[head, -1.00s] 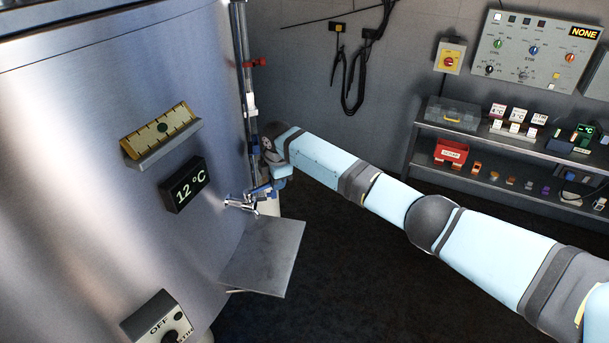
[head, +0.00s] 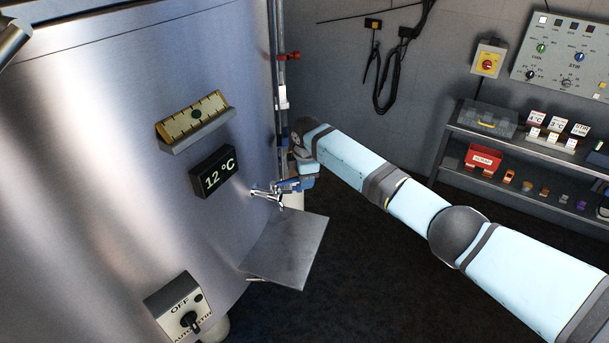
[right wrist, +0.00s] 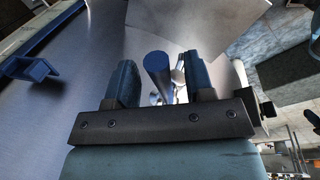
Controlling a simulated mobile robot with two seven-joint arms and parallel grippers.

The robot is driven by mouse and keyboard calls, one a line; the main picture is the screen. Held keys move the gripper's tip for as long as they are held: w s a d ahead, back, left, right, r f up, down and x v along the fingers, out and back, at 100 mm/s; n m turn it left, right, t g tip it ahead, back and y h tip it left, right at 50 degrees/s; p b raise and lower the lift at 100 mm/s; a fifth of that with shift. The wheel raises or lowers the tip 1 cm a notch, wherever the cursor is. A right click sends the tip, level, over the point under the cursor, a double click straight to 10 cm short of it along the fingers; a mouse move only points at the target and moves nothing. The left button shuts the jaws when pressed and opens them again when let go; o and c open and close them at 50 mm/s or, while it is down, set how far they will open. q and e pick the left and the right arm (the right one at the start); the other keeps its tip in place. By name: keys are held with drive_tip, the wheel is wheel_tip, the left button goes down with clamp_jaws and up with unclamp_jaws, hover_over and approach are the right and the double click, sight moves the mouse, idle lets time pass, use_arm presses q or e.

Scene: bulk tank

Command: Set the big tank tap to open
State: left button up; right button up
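The big tank tap (head: 268,193) is a silver tap with a blue handle, low on the right side of the steel tank. My right gripper (head: 292,184) is right at the tap, partly hidden by my own wrist in the head view. In the right wrist view, my right gripper (right wrist: 160,68) is open. The blue handle (right wrist: 158,70) is between its two fingers, with a gap on the right finger's side. Contact with the left finger cannot be told. Silver tap parts (right wrist: 178,75) show beside the handle.
A metal shelf plate (head: 290,250) juts out below the tap. A vertical pipe with a red lever (head: 290,56) rises behind it. Shelves (head: 510,160) stand along the right wall.

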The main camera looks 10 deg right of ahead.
drive_tip(key=shift+r, duration=0.1)
wheel_tip(320, 180, up, 13)
drive_tip(key=s+b, duration=0.1)
drive_tip(key=s, duration=0.1)
drive_tip(key=shift+s+r+b, duration=0.2)
drive_tip(key=shift+s+b, duration=0.1)
drive_tip(key=shift+d, duration=0.1)
drive_tip(key=s+a+f+m+t+y, duration=0.1)
drive_tip(key=s+f+m, duration=0.1)
drive_tip(key=s+f, duration=0.55)
drive_tip(key=s+a+f+m+t+y+p, duration=0.1)
drive_tip(key=s+f+m+y, duration=0.2)
drive_tip(key=f, duration=0.7)
drive_tip(key=s+a+f+m+t, duration=0.1)
drive_tip(key=s+f+m, duration=0.1)
drive_tip(key=s+f, duration=0.5)
drive_tip(key=s+d+f+m+t, duration=0.1)
drive_tip(key=s+d+m+t, duration=0.1)
drive_tip(key=s, duration=0.6)
drive_tip(key=s+d+f+m+t, duration=0.2)
drive_tip(key=s+d+m, duration=0.2)
drive_tip(key=s, duration=0.5)
drive_tip(key=s+d+f+m+t+h+p, duration=0.1)
drive_tip(key=s+d+f+m, duration=0.1)
drive_tip(key=s+d, duration=0.4)
drive_tip(key=s+m, duration=0.1)
drive_tip(key=s, duration=0.1)
drive_tip(key=shift+s+f+t, duration=0.2)
drive_tip(key=shift+s+t, duration=0.2)
